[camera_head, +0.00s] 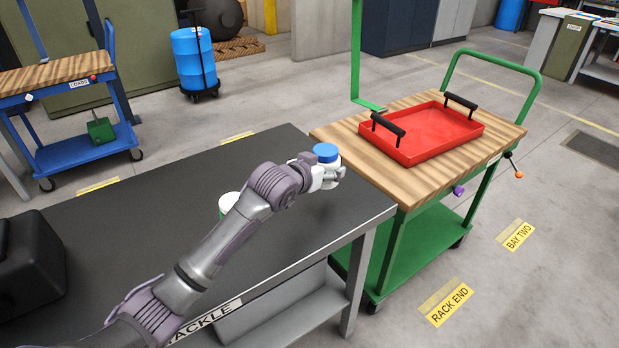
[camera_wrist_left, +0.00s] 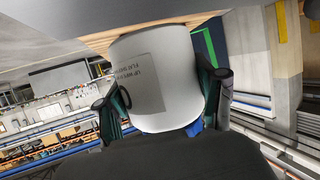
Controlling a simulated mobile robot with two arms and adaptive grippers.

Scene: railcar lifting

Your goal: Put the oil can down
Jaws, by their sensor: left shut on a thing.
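The oil can is a white cylinder with a blue lid (camera_head: 326,152). My left gripper (camera_head: 332,174) is shut around it near the right end of the dark workbench (camera_head: 300,235), beside the wooden-topped green cart (camera_head: 345,132). The can looks upright; whether its base touches the bench is hidden by the gripper. In the left wrist view the can's white body (camera_wrist_left: 160,75), with a grey printed label, sits between the two fingers (camera_wrist_left: 165,100). My right gripper does not show.
A red tray (camera_head: 440,132) with black handles stands on the green cart. A white can with green (camera_head: 228,203) is partly behind my left arm on the bench. A black case (camera_head: 30,265) is at the bench's left. The bench's back middle is clear.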

